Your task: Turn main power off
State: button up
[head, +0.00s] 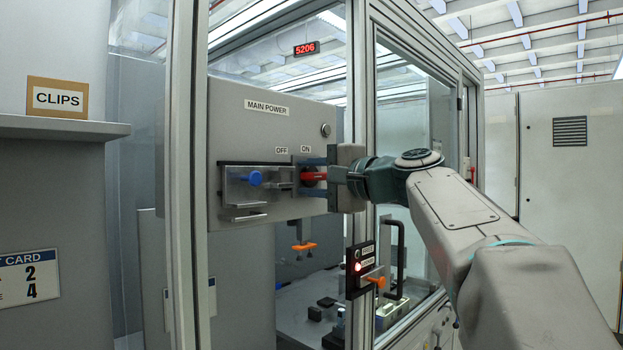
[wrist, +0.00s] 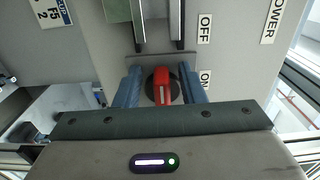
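The grey main power box (head: 230,115) carries a MAIN POWER label, an OFF label (head: 281,150) and an ON label (head: 305,149). The red switch handle (head: 312,177) sits below the ON label, and also shows in the wrist view (wrist: 162,88) on a dark round base. My gripper (head: 318,177) is at the box front. In the wrist view its two blue-grey fingers (wrist: 161,88) stand on either side of the red handle, with gaps on both sides. It is open around the handle, not clamped on it.
A clear plate with a blue knob (head: 254,178) and a metal bracket (head: 245,212) sit left of the handle. The cabinet frame post (head: 361,110) stands close to my gripper's right. An orange-handled part (head: 303,246) hangs below the box.

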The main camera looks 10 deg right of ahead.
jog(key=b+v, duration=0.1)
jog(key=v, duration=1.2)
jog(key=shift+s+d, duration=0.25)
jog(key=shift+s, duration=0.1)
jog(key=s+a+f+n+g+h+p, duration=0.1)
jog(key=a+f+g+h+p, duration=0.15)
jog(key=f, duration=0.75)
jog(key=a+f+n+g+h+p, duration=0.2)
jog(key=a+f+g+p, duration=0.15)
jog(key=f, duration=0.55)
jog(key=s+f+n+g+h+p, duration=0.2)
jog(key=s+f+n+g+h, duration=0.1)
jog(key=s+f, duration=0.4)
jog(key=s+f+n+g+h+p, duration=0.2)
jog(key=s+f, duration=0.5)
jog(key=f, duration=0.5)
jog(key=shift+f+n+g+h+p, duration=0.25)
jog(key=shift+n+g+h+p, duration=0.25)
jog(key=shift+n, duration=0.7)
